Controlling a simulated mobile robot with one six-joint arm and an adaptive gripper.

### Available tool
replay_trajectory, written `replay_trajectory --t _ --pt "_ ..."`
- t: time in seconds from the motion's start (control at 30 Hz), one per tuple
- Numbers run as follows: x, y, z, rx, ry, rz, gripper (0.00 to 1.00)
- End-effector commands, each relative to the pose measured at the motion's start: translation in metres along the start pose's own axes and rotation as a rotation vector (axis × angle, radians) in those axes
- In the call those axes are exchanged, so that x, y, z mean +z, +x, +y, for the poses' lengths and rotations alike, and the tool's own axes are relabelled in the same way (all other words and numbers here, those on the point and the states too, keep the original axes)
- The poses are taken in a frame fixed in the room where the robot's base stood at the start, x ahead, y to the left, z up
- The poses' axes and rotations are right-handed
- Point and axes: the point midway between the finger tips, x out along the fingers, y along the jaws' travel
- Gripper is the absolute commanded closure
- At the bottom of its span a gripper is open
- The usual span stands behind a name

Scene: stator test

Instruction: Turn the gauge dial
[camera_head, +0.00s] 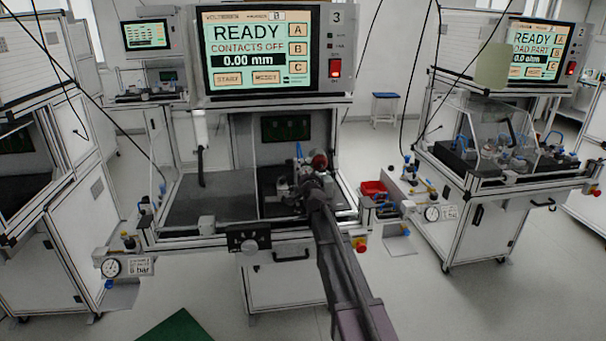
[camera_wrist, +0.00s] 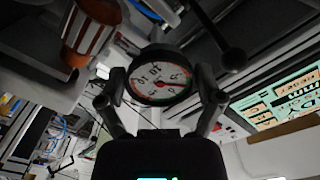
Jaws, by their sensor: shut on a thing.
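The gauge dial (camera_wrist: 160,77) shows in the wrist view as a round white face with black numbers, a red needle, red and green marks on its edge, and a dark rim. The two fingers of my gripper (camera_wrist: 163,83) are on its left and right sides, shut on it. In the head view my gripper (camera_head: 312,182) is over the right part of the middle station's bench. I cannot make out the dial there; my arm and gripper cover that area.
An orange and white striped part (camera_wrist: 88,32) is at the upper left of the wrist view, near the left finger. A dark rod with a ball end (camera_wrist: 233,60) is at right. The station screen (camera_head: 262,47) reads READY, 0.00 mm. A red bin (camera_head: 373,188) is right of the bench.

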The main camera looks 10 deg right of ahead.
Motion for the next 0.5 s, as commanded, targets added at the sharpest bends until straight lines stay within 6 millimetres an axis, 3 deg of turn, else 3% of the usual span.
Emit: replay_trajectory --t 0.5 --pt "-0.0035 0.0002 0.0033 0.003 -0.029 0.006 0.62"
